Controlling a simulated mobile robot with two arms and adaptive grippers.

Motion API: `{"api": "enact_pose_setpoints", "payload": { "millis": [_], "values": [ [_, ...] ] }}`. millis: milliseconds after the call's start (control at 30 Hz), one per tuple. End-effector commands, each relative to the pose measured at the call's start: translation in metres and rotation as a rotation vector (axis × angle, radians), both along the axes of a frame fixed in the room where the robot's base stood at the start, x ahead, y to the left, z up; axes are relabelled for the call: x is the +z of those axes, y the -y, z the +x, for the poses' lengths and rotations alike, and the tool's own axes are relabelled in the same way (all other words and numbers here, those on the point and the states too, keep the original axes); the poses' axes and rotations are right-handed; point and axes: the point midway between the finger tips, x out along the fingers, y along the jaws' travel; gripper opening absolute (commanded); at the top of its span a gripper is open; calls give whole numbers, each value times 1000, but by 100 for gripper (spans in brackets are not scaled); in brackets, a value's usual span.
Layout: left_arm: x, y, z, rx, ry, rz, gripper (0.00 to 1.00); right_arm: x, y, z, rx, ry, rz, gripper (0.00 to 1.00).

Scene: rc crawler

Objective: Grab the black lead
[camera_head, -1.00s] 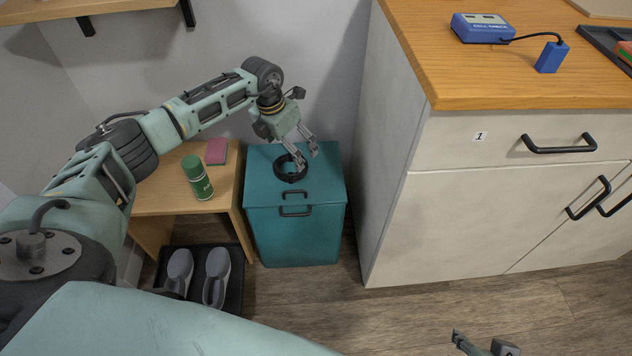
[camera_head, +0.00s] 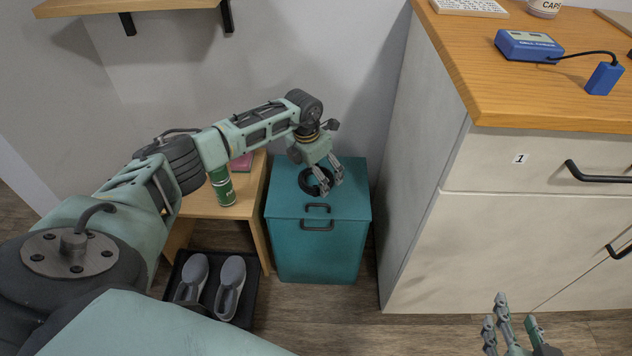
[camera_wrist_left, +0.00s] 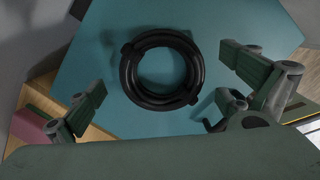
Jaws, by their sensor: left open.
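The black lead (camera_head: 304,184) is a coiled ring lying on the lid of a teal box (camera_head: 316,262). In the left wrist view the coiled lead (camera_wrist_left: 124,72) shows whole, with two dark ties, between and beyond the fingers. My left gripper (camera_head: 330,187) points down over the lid, close above the coil and partly covering it. It is open and empty, its fingers spread to either side of the ring in the left wrist view (camera_wrist_left: 160,92). My right gripper (camera_head: 517,322) is low at the bottom right, over the floor, with its fingers apart and nothing between them.
A small wooden table (camera_head: 253,196) with a green can (camera_head: 222,186) and a pink book (camera_head: 241,163) stands left of the box. Grey shoes (camera_head: 229,288) sit on a black tray below. A white cabinet (camera_head: 420,250) with a wooden top stands close on the right.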

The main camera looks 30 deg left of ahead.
Motion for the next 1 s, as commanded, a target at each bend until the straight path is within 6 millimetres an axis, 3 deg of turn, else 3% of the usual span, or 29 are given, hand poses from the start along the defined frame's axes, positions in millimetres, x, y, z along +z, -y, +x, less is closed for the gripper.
{"api": "enact_pose_setpoints", "payload": {
  "millis": [367, 933, 1000],
  "values": [
    [-5, 1, 1, -1, 1, 0, 97, 8, -3, 5, 3, 44, 11, 40],
    [-5, 0, 1, 0, 0, 1, 47, 7, -3, 5, 3, 41, 10, 40],
    [-5, 0, 1, 0, 1, 1, 46, 7, -3, 5, 3, 41, 10, 40]
  ]
}}
